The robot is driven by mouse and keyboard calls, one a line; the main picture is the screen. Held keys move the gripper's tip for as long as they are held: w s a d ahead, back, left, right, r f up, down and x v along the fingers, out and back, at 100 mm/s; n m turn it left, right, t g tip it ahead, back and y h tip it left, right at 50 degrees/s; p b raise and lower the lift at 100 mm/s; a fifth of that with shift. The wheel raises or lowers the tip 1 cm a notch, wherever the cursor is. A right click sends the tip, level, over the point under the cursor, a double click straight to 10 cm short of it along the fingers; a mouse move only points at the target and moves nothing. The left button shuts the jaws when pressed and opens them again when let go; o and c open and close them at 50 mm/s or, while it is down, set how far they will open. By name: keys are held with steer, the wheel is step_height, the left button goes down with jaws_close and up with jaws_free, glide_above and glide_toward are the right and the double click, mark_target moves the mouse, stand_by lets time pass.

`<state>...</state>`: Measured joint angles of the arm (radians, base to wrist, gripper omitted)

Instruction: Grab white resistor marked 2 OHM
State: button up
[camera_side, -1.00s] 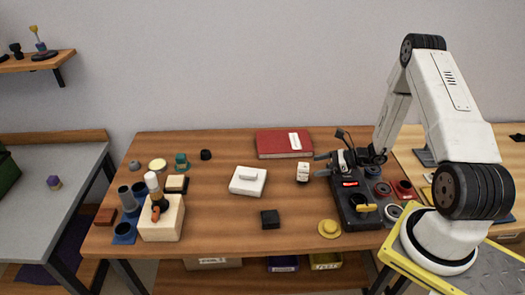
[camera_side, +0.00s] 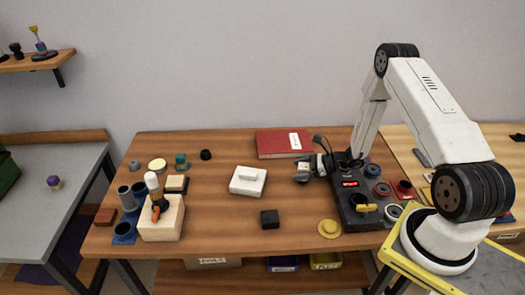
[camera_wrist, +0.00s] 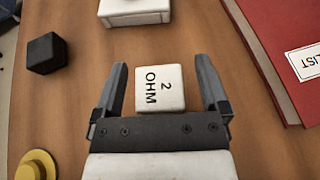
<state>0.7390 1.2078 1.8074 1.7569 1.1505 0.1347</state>
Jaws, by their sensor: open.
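The white resistor (camera_wrist: 160,88) is a small white block marked "2 OHM" in the wrist view. It sits on the table between the two fingers of my gripper (camera_wrist: 162,85). The fingers are open, with a gap on each side of the block. In the side view my gripper (camera_side: 306,172) is low over the table, left of the black test box (camera_side: 358,207), and mostly hides the resistor.
A red book (camera_side: 284,143) lies behind my gripper. A white block with a raised bar (camera_side: 247,182) is to its left. A black cube (camera_side: 270,219) and a yellow round piece (camera_side: 329,228) lie in front. The table between these is bare.

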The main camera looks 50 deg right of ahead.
steer(key=shift+w+a+f, duration=0.15)
steer(key=shift+w, duration=0.15)
jaws_close()
stand_by(0.4)
